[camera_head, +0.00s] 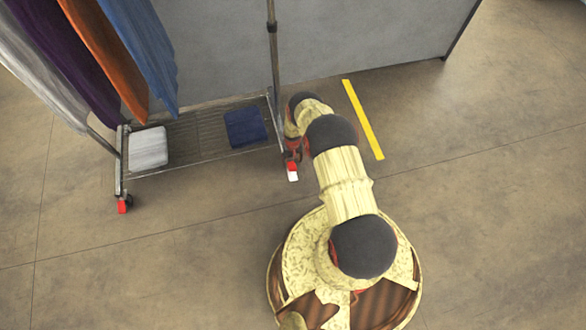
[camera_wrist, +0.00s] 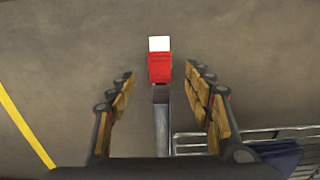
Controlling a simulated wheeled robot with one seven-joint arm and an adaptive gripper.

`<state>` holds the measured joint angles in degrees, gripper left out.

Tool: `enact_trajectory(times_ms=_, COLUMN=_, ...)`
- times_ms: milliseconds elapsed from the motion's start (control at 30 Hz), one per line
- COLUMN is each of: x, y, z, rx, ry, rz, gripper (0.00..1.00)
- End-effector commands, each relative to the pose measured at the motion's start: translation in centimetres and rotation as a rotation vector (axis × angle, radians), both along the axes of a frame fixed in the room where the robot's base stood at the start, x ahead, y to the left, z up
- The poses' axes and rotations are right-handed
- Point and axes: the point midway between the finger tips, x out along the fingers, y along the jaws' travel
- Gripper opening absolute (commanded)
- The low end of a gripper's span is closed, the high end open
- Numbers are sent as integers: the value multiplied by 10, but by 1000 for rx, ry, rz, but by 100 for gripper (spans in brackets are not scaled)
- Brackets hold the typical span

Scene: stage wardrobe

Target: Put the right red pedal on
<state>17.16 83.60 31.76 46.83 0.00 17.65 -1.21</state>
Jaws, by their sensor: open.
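The right red pedal (camera_head: 292,167) is at the foot of the rack's right end post, low over the floor, with a white patch (camera_head: 293,177) at its outer end. In the wrist view the red pedal (camera_wrist: 160,70) lies ahead between my fingertips, its white part (camera_wrist: 159,44) beyond it. My gripper (camera_wrist: 160,78) is open, one finger on each side of the pedal, with a visible gap on both sides. I cannot tell whether its height matches the pedal's. In the head view my gripper is mostly hidden by my arm.
The clothes rack's lower shelf (camera_head: 195,137) holds a white folded cloth (camera_head: 148,147) and a blue one (camera_head: 245,127). Another red pedal (camera_head: 122,206) is at the left end. Garments (camera_head: 110,50) hang above. A grey wall (camera_head: 380,35) stands behind; a yellow floor strip (camera_head: 363,120) lies right.

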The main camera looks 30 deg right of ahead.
Motion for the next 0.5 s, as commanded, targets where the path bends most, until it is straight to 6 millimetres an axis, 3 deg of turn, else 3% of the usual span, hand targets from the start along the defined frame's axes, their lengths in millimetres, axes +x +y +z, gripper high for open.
enact_trajectory(times_ms=500, x=-5, y=0, z=-71, rx=1, ry=3, rz=-2, gripper=52)
